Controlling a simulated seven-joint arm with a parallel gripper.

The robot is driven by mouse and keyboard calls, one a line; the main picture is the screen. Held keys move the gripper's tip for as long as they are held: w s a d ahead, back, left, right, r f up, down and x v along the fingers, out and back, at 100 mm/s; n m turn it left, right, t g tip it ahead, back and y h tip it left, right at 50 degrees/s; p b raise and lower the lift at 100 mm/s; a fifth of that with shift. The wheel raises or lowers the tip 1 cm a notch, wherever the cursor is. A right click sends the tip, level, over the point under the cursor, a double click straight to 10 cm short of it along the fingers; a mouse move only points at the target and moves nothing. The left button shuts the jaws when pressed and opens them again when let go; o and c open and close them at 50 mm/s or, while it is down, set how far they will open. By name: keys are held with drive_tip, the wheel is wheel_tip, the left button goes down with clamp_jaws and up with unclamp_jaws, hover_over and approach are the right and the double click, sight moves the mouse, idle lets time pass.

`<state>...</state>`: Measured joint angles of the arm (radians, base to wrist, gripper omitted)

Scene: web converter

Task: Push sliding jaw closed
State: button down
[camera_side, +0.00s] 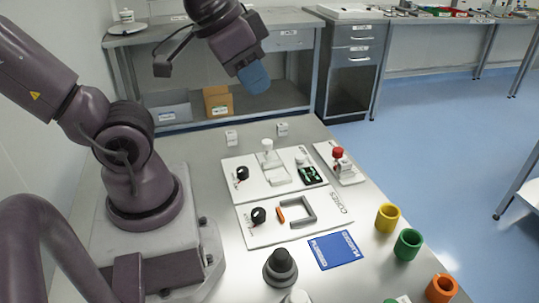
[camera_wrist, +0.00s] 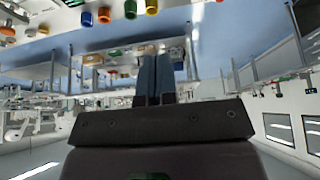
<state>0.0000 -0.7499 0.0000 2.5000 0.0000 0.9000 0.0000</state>
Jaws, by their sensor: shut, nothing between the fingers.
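A grey U-shaped bracket (camera_side: 309,210) lies on a white board (camera_side: 330,202) on the table, its open side facing left. A short orange bar (camera_side: 281,215) sits at that open side, apart from the bracket's far side. I cannot tell for sure which of these parts is the sliding jaw. My gripper (camera_side: 254,77) is raised high above the far end of the table, well away from the board, with its blue fingers together and empty. The fingers (camera_wrist: 155,78) also show side by side in the wrist view.
Black knobs (camera_side: 259,215) stand on the boards. A second white board (camera_side: 240,187) lies behind. Yellow (camera_side: 387,218), green (camera_side: 408,244) and orange (camera_side: 441,289) cups stand at right. A dark knob (camera_side: 280,268) and blue card (camera_side: 335,250) are in front.

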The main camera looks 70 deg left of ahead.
drive_tip(key=c, duration=1.6)
unclamp_jaws()
drive_tip(key=o, duration=0.3)
drive_tip(key=shift+a+f, duration=0.2)
drive_tip(key=shift+a, duration=0.1)
drive_tip(key=o, duration=0.5)
drive_tip(key=a, duration=0.1)
drive_tip(key=w+f+n+g, duration=0.1)
drive_tip(key=a+f, duration=0.1)
drive_tip(key=shift+w+a+f+n+g+y, duration=0.15)
drive_tip(key=shift+w+a+n+g+y, duration=0.15)
drive_tip(key=shift+a+n+g, duration=0.1)
drive_tip(key=n+g, duration=0.4)
drive_tip(key=n, duration=0.3)
approach(267, 141)
drive_tip(key=f, duration=0.9)
drive_tip(key=shift+s+a+f, duration=0.1)
drive_tip(key=shift+a+f, duration=0.1)
